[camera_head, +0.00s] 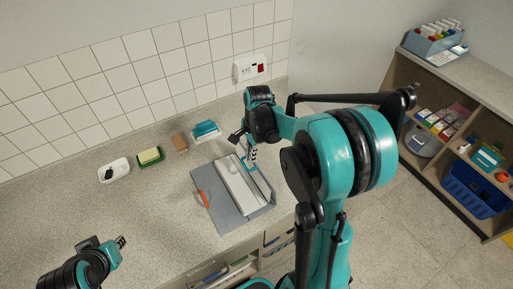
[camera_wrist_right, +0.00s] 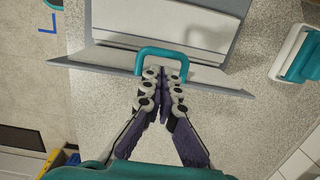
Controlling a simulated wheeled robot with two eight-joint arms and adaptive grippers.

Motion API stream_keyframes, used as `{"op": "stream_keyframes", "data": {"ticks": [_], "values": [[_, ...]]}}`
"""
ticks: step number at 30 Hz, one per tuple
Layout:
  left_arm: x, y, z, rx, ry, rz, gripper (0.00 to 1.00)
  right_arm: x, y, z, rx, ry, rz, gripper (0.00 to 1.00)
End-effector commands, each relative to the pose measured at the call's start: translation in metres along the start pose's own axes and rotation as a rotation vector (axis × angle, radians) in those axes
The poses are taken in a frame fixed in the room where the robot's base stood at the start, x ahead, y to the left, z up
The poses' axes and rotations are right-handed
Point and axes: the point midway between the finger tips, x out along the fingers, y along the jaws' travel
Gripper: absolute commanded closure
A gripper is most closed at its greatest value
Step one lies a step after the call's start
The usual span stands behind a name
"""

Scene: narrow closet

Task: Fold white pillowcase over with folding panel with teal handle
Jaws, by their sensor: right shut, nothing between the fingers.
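A grey folding board (camera_head: 205,181) lies on the counter, with the white pillowcase (camera_head: 237,184) as a pale strip on it. The folding panel (camera_wrist_right: 205,73) with the teal handle (camera_wrist_right: 160,52) looks tilted up from the board in the right wrist view. My right gripper (camera_head: 252,156) is at the teal handle; in the wrist view its shut fingers (camera_wrist_right: 163,75) reach the handle's opening, with nothing between them. I cannot tell whether they touch it. An orange handle (camera_head: 201,198) is on the board's left side. My left gripper (camera_head: 121,241) is away at lower left, its opening unclear.
Behind the board stand a teal brush in a white tray (camera_head: 206,131), a brown block (camera_head: 180,143), a yellow sponge on a green dish (camera_head: 150,156) and a white dish (camera_head: 114,170). A wall socket (camera_head: 250,67) is behind. The left counter is mostly clear.

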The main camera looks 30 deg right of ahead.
Motion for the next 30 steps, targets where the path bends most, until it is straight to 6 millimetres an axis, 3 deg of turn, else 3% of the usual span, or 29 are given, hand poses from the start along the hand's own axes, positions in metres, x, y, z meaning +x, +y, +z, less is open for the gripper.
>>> {"op": "stream_keyframes", "data": {"ticks": [16, 25, 30], "values": [[0.002, 0.0, 0.001, 0.0, 0.0, 0.0, 0.82, 0.009, 0.0, 0.01, -0.001, 0.007, 0.001, 1.0], [0.009, 0.0, 0.006, 0.0, 0.0, 0.0, 0.82, 0.022, 0.001, 0.037, -0.006, 0.129, -0.002, 1.0], [0.009, 0.0, 0.007, 0.0, 0.0, 0.0, 0.82, 0.023, 0.001, 0.041, -0.001, 0.127, -0.002, 1.0]]}}
